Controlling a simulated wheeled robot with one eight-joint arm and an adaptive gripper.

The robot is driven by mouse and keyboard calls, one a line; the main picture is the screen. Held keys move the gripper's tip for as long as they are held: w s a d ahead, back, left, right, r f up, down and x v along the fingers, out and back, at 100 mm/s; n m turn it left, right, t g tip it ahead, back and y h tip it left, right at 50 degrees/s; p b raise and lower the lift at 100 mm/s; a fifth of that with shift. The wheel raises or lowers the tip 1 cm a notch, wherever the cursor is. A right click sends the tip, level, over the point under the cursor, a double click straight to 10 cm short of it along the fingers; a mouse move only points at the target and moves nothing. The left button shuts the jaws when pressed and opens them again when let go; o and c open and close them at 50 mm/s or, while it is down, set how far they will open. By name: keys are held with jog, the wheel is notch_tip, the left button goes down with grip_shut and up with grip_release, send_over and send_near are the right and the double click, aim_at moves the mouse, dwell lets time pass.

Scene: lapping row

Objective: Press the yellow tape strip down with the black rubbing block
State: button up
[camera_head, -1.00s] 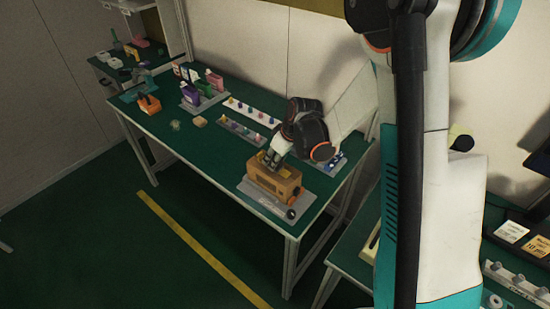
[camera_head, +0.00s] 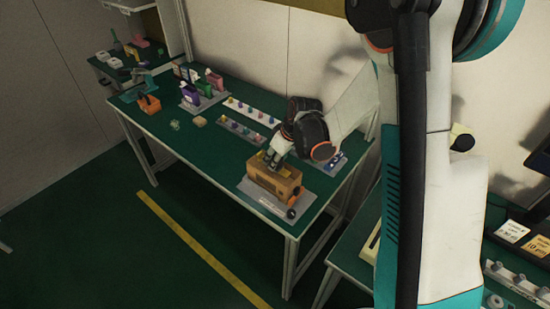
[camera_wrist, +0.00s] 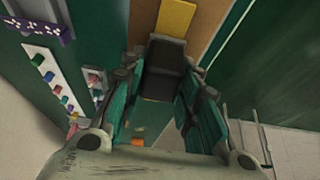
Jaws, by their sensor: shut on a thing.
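A brown carton (camera_head: 273,184) sits on a grey plate (camera_head: 250,191) near the front right of the green bench. The yellow tape strip (camera_wrist: 176,17) lies along its brown top in the wrist view. My gripper (camera_wrist: 163,82) is shut on the black rubbing block (camera_wrist: 166,60), which is between its fingers. The block's far end meets the visible part of the strip and covers what lies under it; I cannot tell whether it presses on it. In the head view my gripper (camera_head: 272,160) is low over the carton top, and the block is not clearly seen there.
A white rail (camera_head: 253,109) and a grey rail (camera_head: 241,130) with coloured knobs lie behind the carton. Small bottles (camera_head: 213,80), a tan block (camera_head: 199,121) and an orange item (camera_head: 149,104) stand farther left. The bench front left of the carton is clear.

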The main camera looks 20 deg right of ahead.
jog(key=shift+r, duration=0.1)
dwell(0.5)
jog(key=shift+r+p, duration=2.15)
jog(key=shift+r, duration=1.25)
jog(key=shift+w, duration=0.15)
